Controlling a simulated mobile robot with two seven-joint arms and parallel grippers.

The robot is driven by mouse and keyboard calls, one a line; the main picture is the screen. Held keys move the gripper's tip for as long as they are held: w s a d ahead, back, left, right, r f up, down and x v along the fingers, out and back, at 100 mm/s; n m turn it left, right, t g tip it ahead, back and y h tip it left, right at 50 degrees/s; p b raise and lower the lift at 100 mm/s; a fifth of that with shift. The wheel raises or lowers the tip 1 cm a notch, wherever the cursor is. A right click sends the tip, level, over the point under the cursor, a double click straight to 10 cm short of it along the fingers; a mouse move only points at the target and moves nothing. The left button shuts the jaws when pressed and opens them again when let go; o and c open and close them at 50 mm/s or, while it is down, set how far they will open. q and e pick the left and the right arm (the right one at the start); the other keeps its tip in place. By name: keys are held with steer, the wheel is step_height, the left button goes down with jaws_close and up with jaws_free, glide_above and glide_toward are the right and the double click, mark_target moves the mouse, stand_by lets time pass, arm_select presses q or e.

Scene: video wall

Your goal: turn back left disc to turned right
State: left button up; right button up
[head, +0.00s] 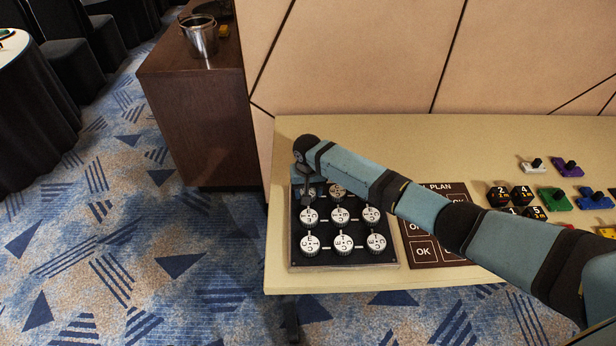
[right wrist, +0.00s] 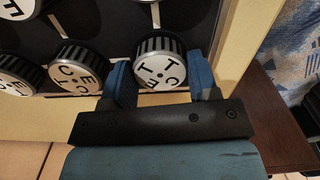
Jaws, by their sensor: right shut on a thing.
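A black board (head: 325,259) on the table carries rows of round white-topped discs with black letters and ribbed dark sides. The back left disc is mostly covered by my right gripper (head: 305,184) in the head view. In the right wrist view, this back left disc (right wrist: 160,69) sits between the two blue fingers of my right gripper (right wrist: 161,78), which is shut on its sides. Letters T, E and C show on its face. The back middle disc (head: 338,190) stands apart beside it and also shows in the right wrist view (right wrist: 80,68). My left gripper is out of view.
My right forearm crosses the table and hides the board's back right corner. A brown plan card (head: 423,253) lies right of the board. Black number blocks (head: 522,193) and coloured pieces (head: 553,200) lie farther right. A brown cabinet with a metal bucket (head: 200,38) stands behind left.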

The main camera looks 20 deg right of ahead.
steer(key=shift+a+r+m+p, duration=0.1)
steer(key=shift+r+m+p, duration=0.25)
steer(key=shift+m+p, duration=0.7)
steer(key=m+p, duration=0.5)
steer(key=shift+f, duration=0.2)
steer(key=shift+m+p, duration=0.5)
steer(key=shift+m, duration=0.45)
steer(key=shift+f+m, duration=0.1)
steer(key=shift+m, duration=0.4)
steer(key=o, duration=0.9)
step_height(320, 180, up, 14)
steer(key=shift+f+p, duration=0.1)
steer(key=shift+p, duration=0.65)
